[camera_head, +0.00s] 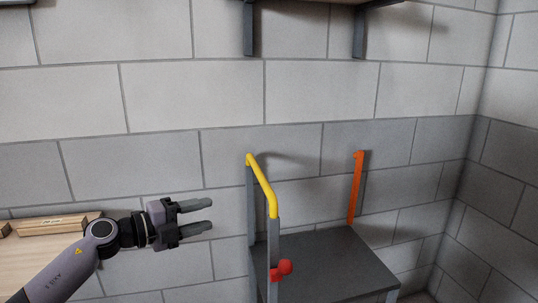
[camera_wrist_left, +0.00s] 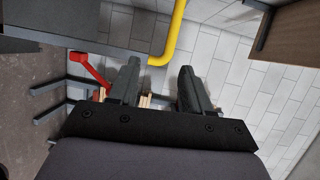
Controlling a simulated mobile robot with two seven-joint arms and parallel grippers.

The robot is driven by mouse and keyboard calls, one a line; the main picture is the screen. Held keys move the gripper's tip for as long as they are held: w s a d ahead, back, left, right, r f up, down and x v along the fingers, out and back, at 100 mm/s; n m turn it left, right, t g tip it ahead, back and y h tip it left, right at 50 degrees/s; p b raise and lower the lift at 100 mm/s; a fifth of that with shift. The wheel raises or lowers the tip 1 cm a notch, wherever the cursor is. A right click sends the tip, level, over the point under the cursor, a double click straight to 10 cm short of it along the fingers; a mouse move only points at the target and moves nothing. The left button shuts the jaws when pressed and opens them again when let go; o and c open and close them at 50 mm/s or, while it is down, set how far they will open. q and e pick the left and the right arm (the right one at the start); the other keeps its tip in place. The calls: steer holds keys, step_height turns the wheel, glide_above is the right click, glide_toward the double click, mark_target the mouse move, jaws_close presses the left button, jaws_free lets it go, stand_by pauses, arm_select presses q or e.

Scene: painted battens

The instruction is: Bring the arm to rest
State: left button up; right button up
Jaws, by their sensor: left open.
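My left gripper (camera_head: 210,214) reaches in from the lower left of the head view. Its two fingers are apart with nothing between them, and they point right toward a grey stand. The same gripper (camera_wrist_left: 155,85) fills the lower part of the left wrist view, fingers open. The fingertips are clear of the stand's yellow rail (camera_head: 263,187) in the head view. My right gripper is in neither view.
The grey stand (camera_head: 325,262) has a yellow rail, a red knob (camera_head: 282,269) and an orange upright (camera_head: 355,188). A wooden surface (camera_head: 40,252) with a batten piece (camera_head: 55,224) is at left. Shelf brackets (camera_head: 249,28) hang above. A block wall (camera_head: 190,95) stands behind.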

arm_select(q)
steer(key=s+d+f+n+t+y, duration=0.25)
steer(key=s+f+n+t, duration=0.35)
steer(key=s+f+n, duration=0.6)
steer(key=s+a+f+n+g+y, duration=0.2)
steer(key=s+a+f+n+y, duration=0.1)
steer(key=s+f+n, duration=0.4)
steer(key=s+a+f+n+g+y, duration=0.3)
steer(key=s+f+n+y, duration=0.3)
steer(key=s+f, duration=0.6)
steer(key=shift+s+a+f+n, duration=0.4)
steer(key=shift+s+n, duration=0.2)
steer(key=shift+s, duration=0.65)
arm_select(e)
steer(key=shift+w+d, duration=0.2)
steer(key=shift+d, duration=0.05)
